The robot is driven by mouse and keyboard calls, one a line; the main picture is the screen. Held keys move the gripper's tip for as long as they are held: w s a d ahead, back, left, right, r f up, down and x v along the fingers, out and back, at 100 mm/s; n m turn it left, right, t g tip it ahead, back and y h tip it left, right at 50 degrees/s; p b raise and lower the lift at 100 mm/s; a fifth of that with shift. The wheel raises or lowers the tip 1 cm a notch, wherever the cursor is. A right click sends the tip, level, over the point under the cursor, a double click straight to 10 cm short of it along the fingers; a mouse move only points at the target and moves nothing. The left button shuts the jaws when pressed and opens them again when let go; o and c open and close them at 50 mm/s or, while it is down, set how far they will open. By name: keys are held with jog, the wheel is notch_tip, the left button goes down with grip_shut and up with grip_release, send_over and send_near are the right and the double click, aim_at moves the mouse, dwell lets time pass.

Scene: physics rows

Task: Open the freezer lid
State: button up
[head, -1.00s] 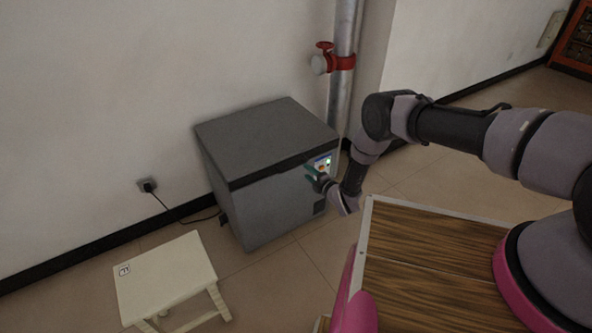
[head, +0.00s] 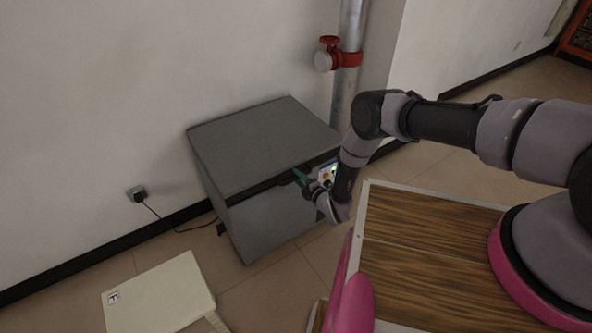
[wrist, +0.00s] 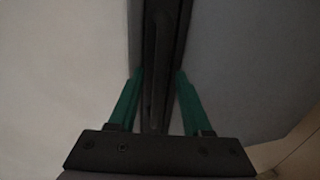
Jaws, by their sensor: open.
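The grey chest freezer (head: 265,220) stands against the wall, and its flat dark grey lid (head: 262,140) is closed. My gripper (head: 301,177) is at the lid's front edge, near the lit control panel. In the wrist view, the two green fingers of my gripper (wrist: 153,95) are apart, one on each side of a dark strip or handle (wrist: 155,75) along the lid edge. I cannot tell whether the fingers touch it. My wrist hides part of the freezer's front right side in the head view.
A cream stool (head: 160,295) stands left of the freezer's front. A power cord runs from the freezer to a wall socket (head: 137,193). A metal pipe with a red valve (head: 347,58) rises behind the freezer's right corner.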

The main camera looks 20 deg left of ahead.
jog(key=shift+w+a, duration=0.2)
jog(key=shift+c, duration=0.3)
grip_shut()
jog(key=shift+f, duration=0.1)
dwell(1.1)
